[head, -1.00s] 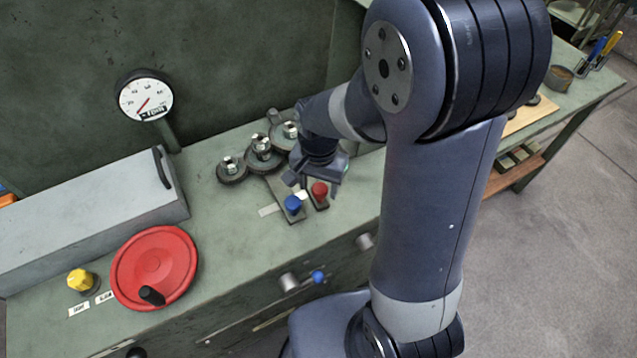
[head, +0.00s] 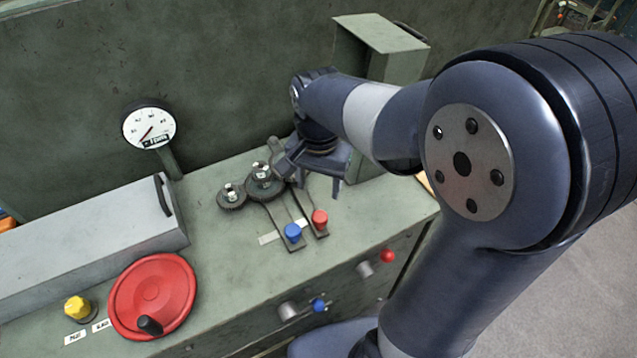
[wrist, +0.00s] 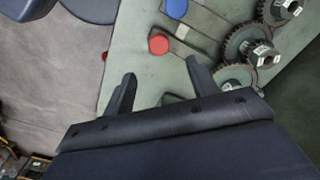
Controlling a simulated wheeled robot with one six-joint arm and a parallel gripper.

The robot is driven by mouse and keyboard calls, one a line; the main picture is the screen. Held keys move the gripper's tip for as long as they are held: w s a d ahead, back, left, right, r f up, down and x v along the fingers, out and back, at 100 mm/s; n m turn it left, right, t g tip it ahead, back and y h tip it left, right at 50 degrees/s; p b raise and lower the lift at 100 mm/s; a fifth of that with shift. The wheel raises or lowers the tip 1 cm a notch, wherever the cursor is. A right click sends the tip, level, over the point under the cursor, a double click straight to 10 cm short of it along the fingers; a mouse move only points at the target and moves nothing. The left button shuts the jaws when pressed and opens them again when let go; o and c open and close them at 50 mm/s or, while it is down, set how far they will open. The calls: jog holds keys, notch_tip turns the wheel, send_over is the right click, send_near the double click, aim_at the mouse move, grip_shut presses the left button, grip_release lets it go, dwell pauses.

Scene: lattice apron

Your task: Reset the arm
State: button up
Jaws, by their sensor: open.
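My gripper (head: 308,178) is above the machine top, beside the gears and behind the red-capped lever (head: 319,219). In the wrist view my gripper (wrist: 157,80) shows two spread fingers with nothing held between them. The red cap shows just beyond the fingers (wrist: 159,44). A blue-capped lever (head: 292,233) lies next to the red one; its cap also shows in the wrist view (wrist: 177,8). Dark toothed gears (head: 265,185) stand to the left of my gripper, and part of the gear group is hidden behind it.
A dial gauge (head: 149,127) stands at the back. A red handwheel (head: 152,297), a yellow knob (head: 78,308) and a grey box cover (head: 85,237) are at the left. A green-grey housing (head: 385,45) rises behind my arm. Front knobs include a blue one (head: 319,304).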

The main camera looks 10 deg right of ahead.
aim_at(319, 217)
notch_tip(319, 217, down, 11)
jog(key=shift+f+b, duration=0.1)
jog(key=shift+b, duration=0.2)
jog(key=shift+w+d, duration=0.15)
jog(key=shift+d, duration=0.35)
jog(key=shift+a, duration=0.1)
